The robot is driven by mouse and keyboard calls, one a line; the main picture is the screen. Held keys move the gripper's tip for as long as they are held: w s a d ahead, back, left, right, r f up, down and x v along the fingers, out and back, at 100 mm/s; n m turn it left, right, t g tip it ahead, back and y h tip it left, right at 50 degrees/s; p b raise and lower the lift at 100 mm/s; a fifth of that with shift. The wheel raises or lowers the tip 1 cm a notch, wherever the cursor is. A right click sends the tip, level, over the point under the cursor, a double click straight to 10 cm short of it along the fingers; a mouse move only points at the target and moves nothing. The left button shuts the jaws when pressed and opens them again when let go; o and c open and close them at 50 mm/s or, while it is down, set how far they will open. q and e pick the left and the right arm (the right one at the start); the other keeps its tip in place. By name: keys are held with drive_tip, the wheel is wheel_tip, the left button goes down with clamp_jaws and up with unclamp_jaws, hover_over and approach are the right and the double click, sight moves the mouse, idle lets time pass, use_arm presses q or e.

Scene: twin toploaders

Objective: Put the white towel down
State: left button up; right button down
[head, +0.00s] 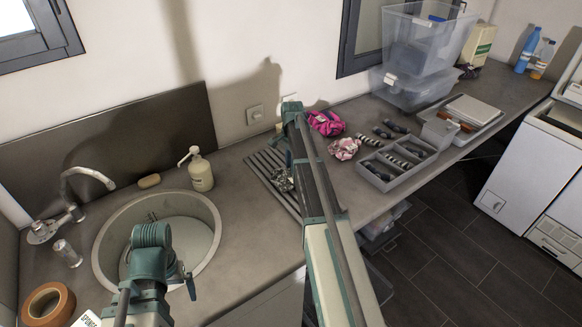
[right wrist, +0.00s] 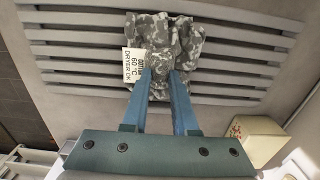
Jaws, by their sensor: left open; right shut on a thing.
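A grey-and-white camouflage-patterned cloth (right wrist: 190,45) with a white care label (right wrist: 133,65) is between the fingertips of my right gripper (right wrist: 160,78). The gripper is shut on it. The cloth is over the slatted drying rack (right wrist: 75,50); I cannot tell whether it rests on the slats. In the head view the cloth (head: 282,180) shows beside my right arm, which hides most of that gripper. No plain white towel shows. My left gripper (head: 189,287) is open and empty over the front of the sink.
The round sink (head: 205,205), a soap pump bottle (head: 201,173) and a tap (head: 85,178) are left of the rack (head: 262,172). A magenta cloth (head: 326,123), a pink-white cloth (head: 344,149) and a grey divided tray (head: 385,184) lie right of it. A tape roll (head: 40,306) is front left.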

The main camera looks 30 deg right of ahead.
use_arm(q)
drive_tip(key=shift+f, duration=0.15)
use_arm(e)
drive_tip(key=shift+f, duration=0.15)
drive_tip(key=c, duration=0.7)
unclamp_jaws()
use_arm(q)
wheel_tip(320, 180, up, 12)
drive_tip(key=p, duration=1.2)
drive_tip(key=shift+r, duration=0.2)
use_arm(e)
wheel_tip(320, 180, up, 12)
drive_tip(key=shift+d+r, duration=0.1)
drive_tip(key=shift+r, duration=0.05)
